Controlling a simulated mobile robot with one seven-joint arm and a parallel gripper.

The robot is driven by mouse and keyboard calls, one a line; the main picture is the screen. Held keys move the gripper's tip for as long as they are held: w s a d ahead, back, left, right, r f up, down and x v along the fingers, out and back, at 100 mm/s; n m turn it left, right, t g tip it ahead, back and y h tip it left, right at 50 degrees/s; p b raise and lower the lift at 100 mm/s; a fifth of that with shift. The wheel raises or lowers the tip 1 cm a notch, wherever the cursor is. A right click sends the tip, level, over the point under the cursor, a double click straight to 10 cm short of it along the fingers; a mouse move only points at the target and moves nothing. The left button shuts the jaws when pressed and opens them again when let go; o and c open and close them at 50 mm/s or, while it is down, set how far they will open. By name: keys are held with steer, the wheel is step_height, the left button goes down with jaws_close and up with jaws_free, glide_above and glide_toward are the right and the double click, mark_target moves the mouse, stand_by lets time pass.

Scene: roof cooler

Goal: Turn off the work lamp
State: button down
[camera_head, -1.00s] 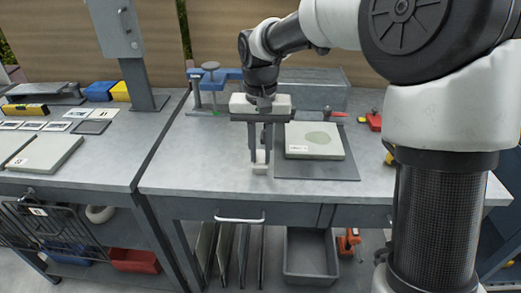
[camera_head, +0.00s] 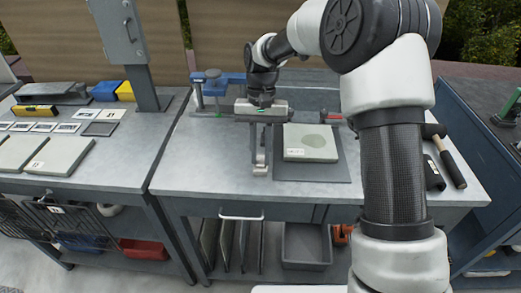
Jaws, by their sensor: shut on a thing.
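I cannot pick out a work lamp for certain in this view. My gripper (camera_head: 260,170) points down over the middle bench, just left of a pale grey slab (camera_head: 311,155) with a darker patch and a small label. The slab lies on a dark mat (camera_head: 335,172). The fingers are close together on something small at their tips. What it is, and whether it touches the bench, I cannot tell. Behind my gripper stands a blue fixture (camera_head: 232,79) with a round grey disc on a post.
A grey post with a box (camera_head: 120,28) rises at the left bench. A hammer (camera_head: 450,162) lies at the right. A grey bin (camera_head: 305,247) sits below. The bench front left of my gripper is clear.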

steer(key=c, duration=1.6)
jaws_free()
steer(key=shift+r, duration=0.15)
steer(key=p+v, duration=0.4)
steer(key=v, duration=1.3)
steer(key=shift+r, duration=0.1)
